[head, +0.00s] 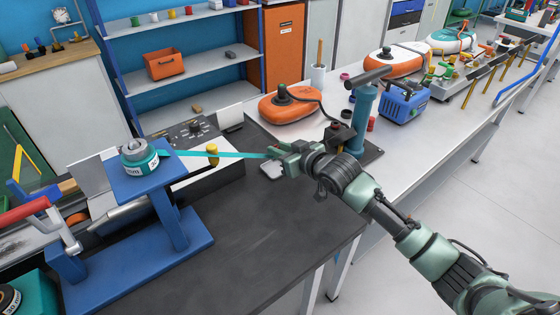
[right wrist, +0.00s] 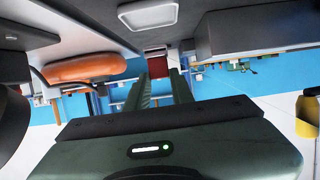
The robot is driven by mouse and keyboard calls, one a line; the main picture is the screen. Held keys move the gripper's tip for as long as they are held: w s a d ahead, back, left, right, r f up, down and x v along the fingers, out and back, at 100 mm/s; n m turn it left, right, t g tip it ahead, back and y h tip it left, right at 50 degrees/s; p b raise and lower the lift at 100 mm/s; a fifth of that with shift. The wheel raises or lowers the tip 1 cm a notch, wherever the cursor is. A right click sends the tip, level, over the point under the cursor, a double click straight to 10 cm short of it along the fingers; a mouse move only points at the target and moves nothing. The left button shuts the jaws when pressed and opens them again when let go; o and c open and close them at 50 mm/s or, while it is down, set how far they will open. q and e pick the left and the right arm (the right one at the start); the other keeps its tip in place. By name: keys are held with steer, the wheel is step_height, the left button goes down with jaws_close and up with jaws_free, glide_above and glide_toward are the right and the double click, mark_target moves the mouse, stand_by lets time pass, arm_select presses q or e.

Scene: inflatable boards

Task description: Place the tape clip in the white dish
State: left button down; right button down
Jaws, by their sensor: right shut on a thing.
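My right gripper (head: 282,150) is shut above the dark bench. In the right wrist view a dark red piece (right wrist: 157,63) shows between its fingertips (right wrist: 159,76); I take it for the tape clip, whose shape is mostly hidden. A teal tape (head: 220,155) runs taut from a roll (head: 140,155) on a blue stand to my right gripper. The white dish (head: 271,171) lies on the bench just below my gripper, partly hidden by it; it also shows in the right wrist view (right wrist: 148,14). My left gripper is not in view.
The dark bench front (head: 270,225) is clear.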

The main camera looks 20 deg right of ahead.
steer(key=shift+f, duration=2.1)
steer(key=shift+f, duration=0.1)
steer(key=c, duration=1.2)
jaws_free()
steer(key=v, duration=1.2)
steer(key=shift+s, duration=0.1)
